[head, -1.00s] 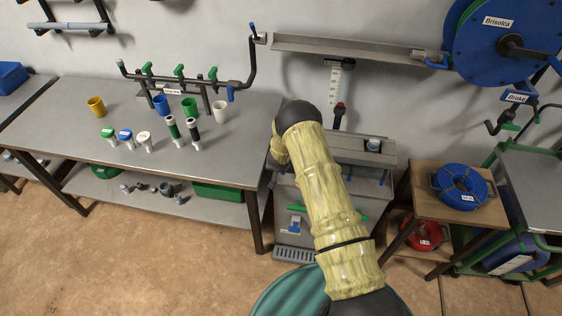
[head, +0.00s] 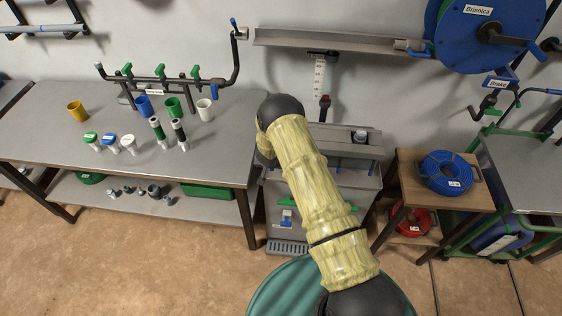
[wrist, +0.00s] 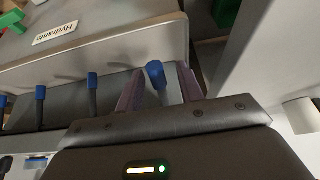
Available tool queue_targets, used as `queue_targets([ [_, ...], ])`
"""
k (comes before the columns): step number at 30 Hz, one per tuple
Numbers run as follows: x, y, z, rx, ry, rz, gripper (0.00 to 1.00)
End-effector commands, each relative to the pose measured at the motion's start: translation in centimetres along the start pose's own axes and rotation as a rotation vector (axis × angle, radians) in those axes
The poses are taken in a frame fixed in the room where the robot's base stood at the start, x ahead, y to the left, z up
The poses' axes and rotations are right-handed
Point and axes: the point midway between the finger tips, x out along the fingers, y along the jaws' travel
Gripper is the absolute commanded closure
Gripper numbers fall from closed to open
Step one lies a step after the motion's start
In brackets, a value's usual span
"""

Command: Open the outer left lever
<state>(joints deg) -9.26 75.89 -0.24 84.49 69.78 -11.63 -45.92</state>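In the wrist view, a row of several levers with blue tips runs along a grey unit. The lever at the right end of that row (wrist: 156,75) stands between the two purple fingers of my gripper (wrist: 162,92). The fingers are apart, one on each side of this lever; I cannot tell whether either touches it. Other levers (wrist: 92,82) (wrist: 40,95) stand to the left, outside the fingers. In the head view, my arm hides my gripper and the lever between its fingers.
A label reading Hydrants (wrist: 54,33) is on the grey unit. In the head view, a grey cabinet (head: 345,150) stands behind my arm. A workbench (head: 60,130) with cups is at left, and a wooden stand (head: 410,170) with a blue hose coil (head: 446,172) is at right.

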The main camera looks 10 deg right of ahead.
Motion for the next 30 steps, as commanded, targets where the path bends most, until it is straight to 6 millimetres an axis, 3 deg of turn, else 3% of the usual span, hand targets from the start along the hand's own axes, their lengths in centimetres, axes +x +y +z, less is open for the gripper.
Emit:
queue_targets([
  [8, -2.3, 0.4, -0.2, 0.006, 0.001, 0.002, 0.63],
  [30, -14.8, -0.1, 0.1, -0.004, 0.003, -0.002, 0.63],
])
